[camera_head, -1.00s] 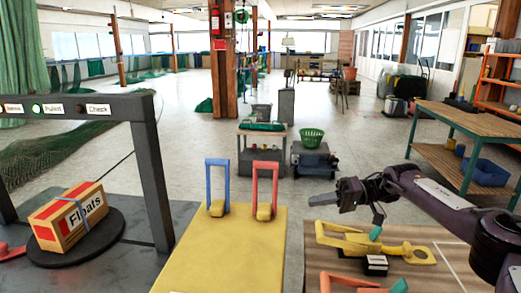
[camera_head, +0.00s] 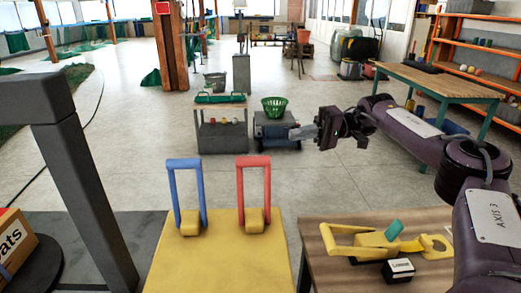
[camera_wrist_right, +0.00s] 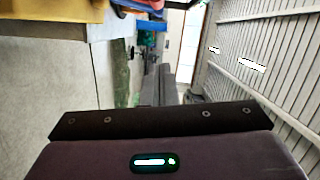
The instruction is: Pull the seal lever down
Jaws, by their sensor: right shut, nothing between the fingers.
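Two upright U-shaped levers stand side by side on a yellow panel (camera_head: 220,270), a blue lever (camera_head: 171,192) on the left and a red lever (camera_head: 239,190) on the right. Each has a yellow block at its foot. No label on either is readable, so I cannot tell which is the seal lever. My right gripper (camera_head: 303,132) is shut and empty, raised to the right of the red lever and apart from it in the picture. Its fingers (camera_wrist_right: 166,85) also show in the right wrist view. My left gripper is not in view.
A wooden table (camera_head: 330,278) at the right holds a yellow tool (camera_head: 375,242) with a teal part and a small black-and-white box (camera_head: 398,270). A dark frame post (camera_head: 90,190) and part of a cardboard box (camera_head: 14,245) are at the left. Open floor lies beyond.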

